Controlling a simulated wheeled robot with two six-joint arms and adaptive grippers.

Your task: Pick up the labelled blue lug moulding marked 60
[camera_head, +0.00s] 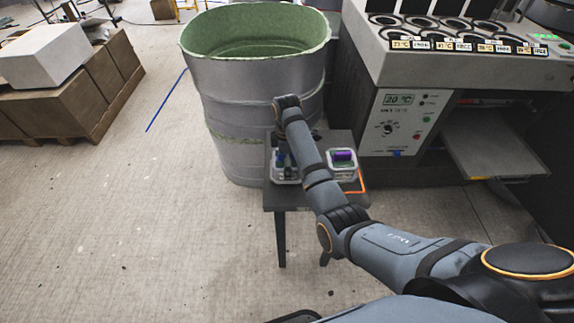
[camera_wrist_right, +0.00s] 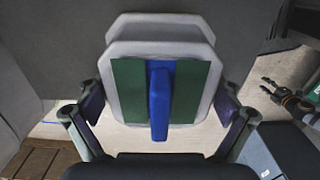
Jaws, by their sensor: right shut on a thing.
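The blue lug moulding (camera_wrist_right: 160,98) fills the middle of the right wrist view: a pale grey rounded body, green panels and a raised blue bar. My right gripper (camera_wrist_right: 160,112) is shut on it, one finger at each side. In the head view a pale piece with blue and green parts (camera_head: 286,174) shows at the left of a small dark table, partly behind my right arm. I cannot tell whether it is lifted. I can read no 60 mark.
A similar pale moulding with a purple bar (camera_head: 342,156) sits on the table (camera_head: 285,200) to the right, near an orange outline. A large grey drum (camera_head: 235,90) stands behind the table. A machine (camera_head: 400,115) stands at the right.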

